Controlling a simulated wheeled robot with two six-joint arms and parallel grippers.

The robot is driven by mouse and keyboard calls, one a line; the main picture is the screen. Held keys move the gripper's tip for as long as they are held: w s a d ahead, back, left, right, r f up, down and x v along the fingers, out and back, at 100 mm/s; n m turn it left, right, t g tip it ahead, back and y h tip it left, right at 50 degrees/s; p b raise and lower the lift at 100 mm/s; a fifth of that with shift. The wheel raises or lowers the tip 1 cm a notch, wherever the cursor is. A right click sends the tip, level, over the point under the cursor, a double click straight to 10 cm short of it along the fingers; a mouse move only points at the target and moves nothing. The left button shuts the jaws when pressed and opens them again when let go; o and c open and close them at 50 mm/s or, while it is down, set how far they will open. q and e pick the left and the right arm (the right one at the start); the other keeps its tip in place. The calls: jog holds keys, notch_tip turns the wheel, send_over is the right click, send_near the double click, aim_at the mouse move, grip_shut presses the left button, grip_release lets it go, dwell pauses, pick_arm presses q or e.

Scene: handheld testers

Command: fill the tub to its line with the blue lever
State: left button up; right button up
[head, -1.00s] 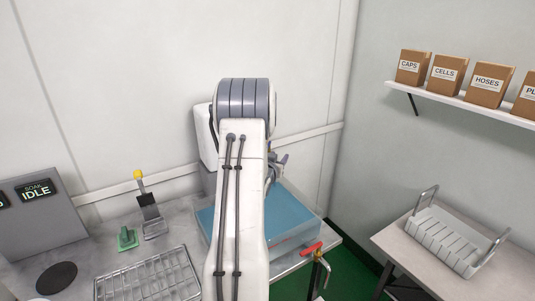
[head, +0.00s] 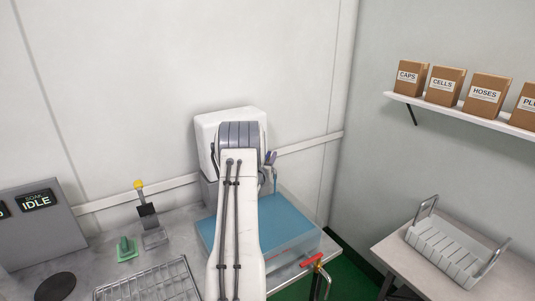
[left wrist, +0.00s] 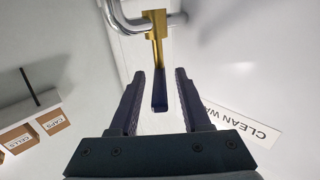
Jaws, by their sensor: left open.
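The clear tub (head: 305,247) stands on the counter with blue water (head: 285,220) in it; its fill line cannot be made out. A thin blue stream (head: 274,182) appears to fall into it from above. In the left wrist view, my left gripper (left wrist: 160,73) is open. The dark blue lever handle (left wrist: 160,95), on a brass stem (left wrist: 156,30), shows between its fingers, with no clear contact. In the head view the gripper is mostly hidden behind my arm. My right gripper is out of view.
A red-handled tap (head: 312,259) sits at the tub's front right. A wire rack (head: 150,285), a yellow-tipped lever (head: 146,212), a green piece (head: 126,249) and an IDLE panel (head: 38,225) are on the left. A white rack (head: 450,245) stands on the right table.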

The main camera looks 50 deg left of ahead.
pick_arm(q)
jog(key=shift+w+a, duration=0.2)
jog(key=shift+w, duration=0.15)
jog(key=shift+c, duration=0.3)
grip_shut()
dwell(1.0)
